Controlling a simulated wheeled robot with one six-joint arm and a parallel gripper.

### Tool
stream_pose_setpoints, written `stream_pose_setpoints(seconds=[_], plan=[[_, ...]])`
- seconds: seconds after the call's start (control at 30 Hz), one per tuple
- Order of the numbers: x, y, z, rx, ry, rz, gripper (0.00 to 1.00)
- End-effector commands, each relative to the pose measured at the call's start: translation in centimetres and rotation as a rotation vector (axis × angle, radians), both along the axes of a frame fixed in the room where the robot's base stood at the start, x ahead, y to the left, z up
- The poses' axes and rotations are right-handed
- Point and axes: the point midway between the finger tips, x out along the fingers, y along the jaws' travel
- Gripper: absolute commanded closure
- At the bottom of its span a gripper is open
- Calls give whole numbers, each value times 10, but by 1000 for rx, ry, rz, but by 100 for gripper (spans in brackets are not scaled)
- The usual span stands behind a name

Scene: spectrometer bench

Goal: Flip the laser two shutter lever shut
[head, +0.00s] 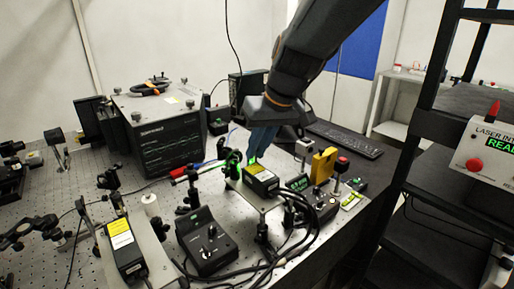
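A black laser box (262,181) with a yellow label sits on a raised plate (243,193) near the middle of the bench. A second black laser box (124,246) with a yellow label lies at the lower left. I cannot read which one is laser two. My gripper (257,153) points down, with its blue fingers at the back end of the middle laser box. The fingers overlap in this view, so their opening is unclear. No shutter lever can be made out clearly; the fingers may hide one. I cannot tell whether they touch anything.
A large black instrument (170,145) stands behind on the left. Black control boxes (207,243) and cables (292,247) crowd the front. A dark rack with a laser interlock panel (490,150) is at far right.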

Motion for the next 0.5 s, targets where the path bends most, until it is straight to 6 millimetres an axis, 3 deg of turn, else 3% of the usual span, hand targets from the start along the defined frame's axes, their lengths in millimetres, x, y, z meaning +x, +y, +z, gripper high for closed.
stream_pose_setpoints(seconds=[0.5], plan=[[-6, 6, 3, -98, -61, 2, 100]])
